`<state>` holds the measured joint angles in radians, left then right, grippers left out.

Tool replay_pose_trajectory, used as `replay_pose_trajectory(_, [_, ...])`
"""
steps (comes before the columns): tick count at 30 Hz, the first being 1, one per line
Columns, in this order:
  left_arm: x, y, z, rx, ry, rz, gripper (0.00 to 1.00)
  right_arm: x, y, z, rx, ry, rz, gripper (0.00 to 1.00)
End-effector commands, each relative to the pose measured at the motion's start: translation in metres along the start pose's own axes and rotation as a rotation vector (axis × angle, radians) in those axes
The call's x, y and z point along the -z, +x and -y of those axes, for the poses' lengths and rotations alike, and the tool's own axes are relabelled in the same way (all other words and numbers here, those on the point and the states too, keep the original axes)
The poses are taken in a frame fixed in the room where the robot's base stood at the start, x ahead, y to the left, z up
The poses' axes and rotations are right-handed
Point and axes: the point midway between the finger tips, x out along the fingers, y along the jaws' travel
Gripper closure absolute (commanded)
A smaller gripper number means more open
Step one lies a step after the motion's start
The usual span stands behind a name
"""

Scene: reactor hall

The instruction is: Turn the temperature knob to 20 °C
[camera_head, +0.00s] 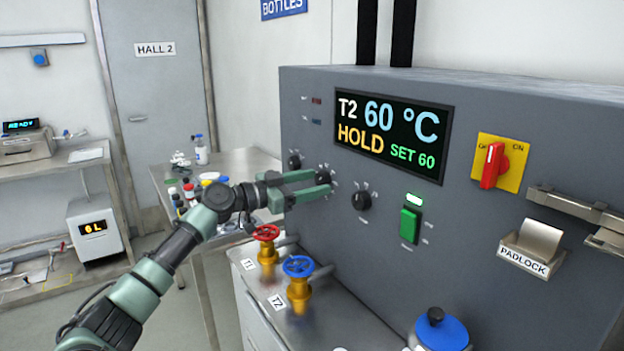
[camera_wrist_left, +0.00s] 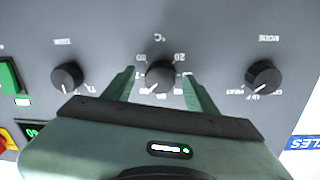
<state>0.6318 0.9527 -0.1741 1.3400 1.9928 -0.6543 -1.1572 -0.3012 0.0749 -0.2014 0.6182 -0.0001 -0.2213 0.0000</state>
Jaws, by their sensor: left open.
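The temperature knob (camera_wrist_left: 160,76) is a black round dial marked °C on the grey panel, in the middle of the left wrist view, which shows the panel upside down. Its white pointer slants to the lower left in that view. A 20 mark is at its upper right. It also shows in the head view (camera_head: 323,178). My left gripper (camera_head: 322,183) is open at the panel, one finger on each side of this knob; I cannot tell whether they touch it. The display (camera_head: 392,134) reads T2 60 °C, HOLD, SET 60. My right gripper is out of view.
The mode knob (camera_wrist_left: 264,76) and another black knob (camera_wrist_left: 67,77) flank the temperature knob. A green switch (camera_head: 410,222) and a red switch (camera_head: 494,166) are further right. Below stand red (camera_head: 266,233) and blue (camera_head: 298,266) valve wheels and a blue-lidded vessel (camera_head: 440,330).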

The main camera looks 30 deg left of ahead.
Motion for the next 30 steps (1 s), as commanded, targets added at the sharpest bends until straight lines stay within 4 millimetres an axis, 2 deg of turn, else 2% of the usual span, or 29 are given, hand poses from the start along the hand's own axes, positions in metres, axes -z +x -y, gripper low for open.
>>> replay_pose_trajectory(6, [-0.001,0.0,0.0,0.001,0.0,0.0,0.43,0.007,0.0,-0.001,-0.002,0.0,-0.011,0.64])
replay_pose_trajectory(12, [-0.001,0.0,0.0,0.001,0.0,0.0,0.98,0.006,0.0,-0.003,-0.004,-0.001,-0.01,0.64])
replay_pose_trajectory(23, [-0.002,0.0,0.0,0.002,-0.045,-0.004,1.0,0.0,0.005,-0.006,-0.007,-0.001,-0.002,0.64])
replay_pose_trajectory(30, [-0.003,0.0,-0.001,0.004,-0.193,-0.016,1.0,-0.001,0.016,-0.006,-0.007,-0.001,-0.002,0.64])
